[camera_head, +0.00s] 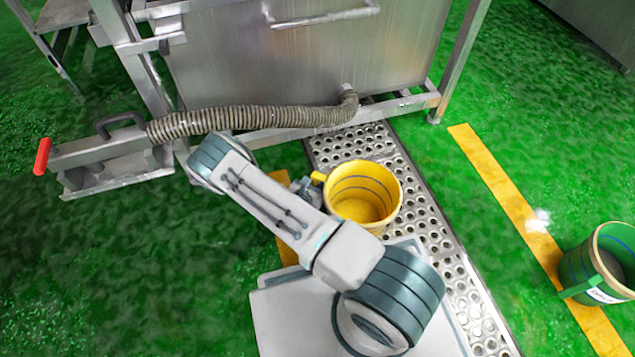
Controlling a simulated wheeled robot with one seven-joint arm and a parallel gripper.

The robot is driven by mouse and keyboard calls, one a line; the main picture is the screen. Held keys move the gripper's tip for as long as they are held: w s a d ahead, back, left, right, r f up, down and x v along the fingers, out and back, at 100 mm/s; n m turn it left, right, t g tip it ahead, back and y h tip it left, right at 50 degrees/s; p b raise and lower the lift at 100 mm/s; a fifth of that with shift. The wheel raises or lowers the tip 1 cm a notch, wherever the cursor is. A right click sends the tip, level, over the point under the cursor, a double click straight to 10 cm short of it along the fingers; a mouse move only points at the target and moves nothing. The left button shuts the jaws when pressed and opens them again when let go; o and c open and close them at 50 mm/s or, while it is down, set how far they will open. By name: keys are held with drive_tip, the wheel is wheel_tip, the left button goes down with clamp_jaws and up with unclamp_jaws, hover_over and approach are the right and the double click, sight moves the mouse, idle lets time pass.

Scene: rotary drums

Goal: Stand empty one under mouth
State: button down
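A yellow bucket (385,215) is in the middle of the head view, over the perforated metal drain strip. I see into it and it looks empty, with a dark ring line around its inner wall. I cannot tell if it rests on the strip or hangs just above it. My gripper (312,186) is at its left side, by a small yellow tab at the rim. My arm hides much of the gripper, so its fingers do not show clearly. A ribbed hose (250,119) runs from the steel tank's lower outlet (348,92) left to a metal trough.
The steel tank (300,65) stands on legs behind the bucket. The metal trough (115,170) with a red-ended handle is at left. Green floor between is clear.

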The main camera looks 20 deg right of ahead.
drive_tip(key=c, duration=1.3)
unclamp_jaws()
drive_tip(key=shift+r, duration=0.1)
drive_tip(key=p+v, duration=0.5)
drive_tip(key=v, duration=0.7)
drive_tip(key=s+d+r+m+g, duration=0.1)
drive_tip(key=d+r+m+g, duration=0.15)
drive_tip(key=r+m, duration=0.45)
drive_tip(key=s+d+r+m+g+h, duration=0.1)
drive_tip(key=d+r+m+g, duration=0.2)
drive_tip(key=r, duration=0.7)
drive_tip(key=s+d+r+m+g, duration=0.1)
drive_tip(key=d+r+m+g, duration=0.1)
drive_tip(key=r+m+g, duration=0.55)
drive_tip(key=shift+s+a+r+m+t+y, duration=0.6)
drive_tip(key=shift+s+r+m+y, duration=1.35)
drive_tip(key=shift+r, duration=1.3)
drive_tip(key=shift+s+a+r+m+t+y, duration=0.25)
drive_tip(key=shift+s+r+m+t+y, duration=0.85)
drive_tip(key=shift+s+r, duration=1.8)
drive_tip(key=shift+s+a+r+m+t+y, duration=0.45)
drive_tip(key=shift+s+r+m+y, duration=1.5)
drive_tip(key=shift+r, duration=1.7)
drive_tip(key=shift+w, duration=0.15)
